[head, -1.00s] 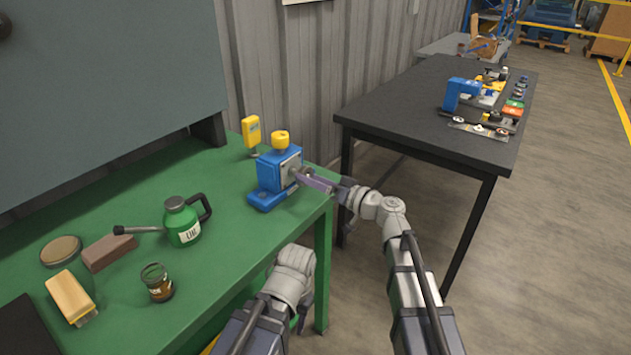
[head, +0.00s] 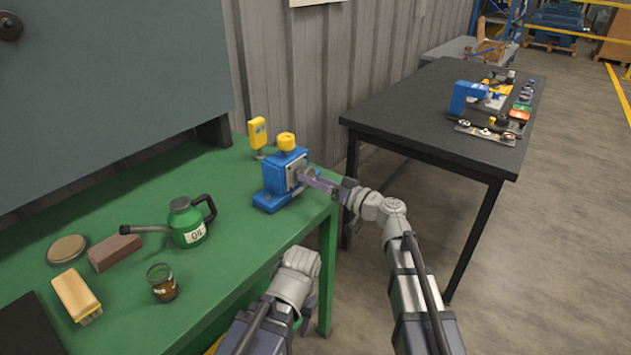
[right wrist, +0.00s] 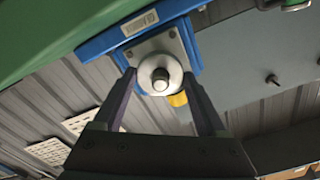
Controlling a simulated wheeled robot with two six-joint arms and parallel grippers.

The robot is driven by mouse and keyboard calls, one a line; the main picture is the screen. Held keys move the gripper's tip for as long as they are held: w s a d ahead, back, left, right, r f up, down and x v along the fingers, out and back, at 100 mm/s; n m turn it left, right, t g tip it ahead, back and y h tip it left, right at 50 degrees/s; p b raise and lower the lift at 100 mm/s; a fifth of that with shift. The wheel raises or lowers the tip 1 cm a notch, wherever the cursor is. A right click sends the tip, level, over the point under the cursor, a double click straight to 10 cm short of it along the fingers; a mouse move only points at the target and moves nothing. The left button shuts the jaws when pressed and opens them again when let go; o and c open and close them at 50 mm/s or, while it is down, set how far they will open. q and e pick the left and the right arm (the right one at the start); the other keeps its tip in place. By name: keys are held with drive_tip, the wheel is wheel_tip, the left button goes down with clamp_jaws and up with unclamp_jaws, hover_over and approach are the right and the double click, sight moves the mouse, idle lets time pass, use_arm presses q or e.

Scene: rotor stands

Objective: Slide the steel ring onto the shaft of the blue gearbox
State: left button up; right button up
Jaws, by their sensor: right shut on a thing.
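The blue gearbox (head: 272,182) stands upright near the right end of the green bench, its pale front plate facing right. My right gripper (head: 307,174) is at that plate. In the right wrist view, my right gripper (right wrist: 161,80) is shut on the steel ring (right wrist: 160,66), one finger on each side. The ring is in front of the plate. The round end of the shaft (right wrist: 160,82) shows in the ring's middle, so the ring appears to be around the shaft. How far along it sits is hard to tell. My left arm is low in front of the bench; its fingers are hidden.
On the green bench (head: 130,210) are a green oil can (head: 187,226), a brown block (head: 115,253), a jar (head: 162,284) and a yellow-handled brush (head: 76,296). A yellow device (head: 257,132) stands behind the gearbox. A black table (head: 430,110) holds parts at the right.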

drive_tip(key=shift+w+a, duration=0.15)
drive_tip(key=shift+a, duration=0.05)
drive_tip(key=shift+w+a, duration=0.4)
drive_tip(key=shift+a, duration=0.15)
drive_tip(key=o, duration=1.2)
drive_tip(key=shift+v, duration=4.55)
